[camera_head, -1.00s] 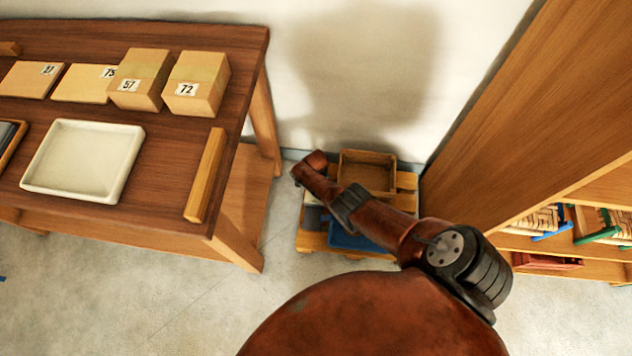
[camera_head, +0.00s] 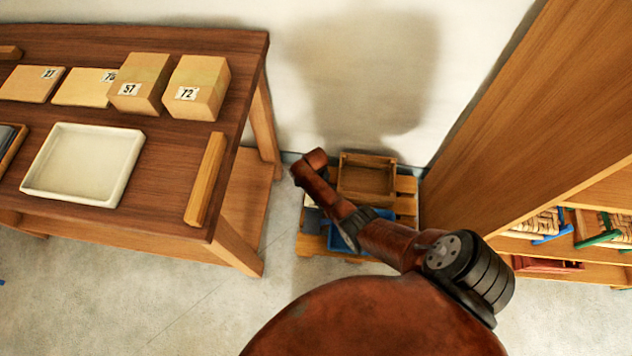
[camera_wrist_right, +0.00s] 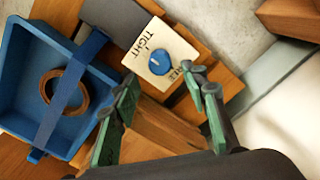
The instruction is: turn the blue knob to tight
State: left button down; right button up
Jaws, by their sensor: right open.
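The blue knob (camera_wrist_right: 160,62) sits on a white plate (camera_wrist_right: 141,62) in the right wrist view. The plate has the word TIGHT at one end; a second word at the other end is partly covered by a fingertip. I cannot tell clearly where the knob points. My right gripper (camera_wrist_right: 165,87) is open, with its green-padded fingers spread on either side just short of the knob, and nothing is between them. In the head view my arm hides the knob and the gripper. My left gripper is in neither view.
A blue tray (camera_head: 340,242) with a strap (camera_wrist_right: 72,92) and a ring (camera_wrist_right: 80,108) lies beside the knob plate. A wooden box (camera_head: 367,177) stands behind on the low wooden stand. A table (camera_head: 165,190) is at left, a shelf unit (camera_head: 530,110) at right.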

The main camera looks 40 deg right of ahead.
notch_tip(320, 180, up, 8)
dwell(0.4)
dwell(0.4)
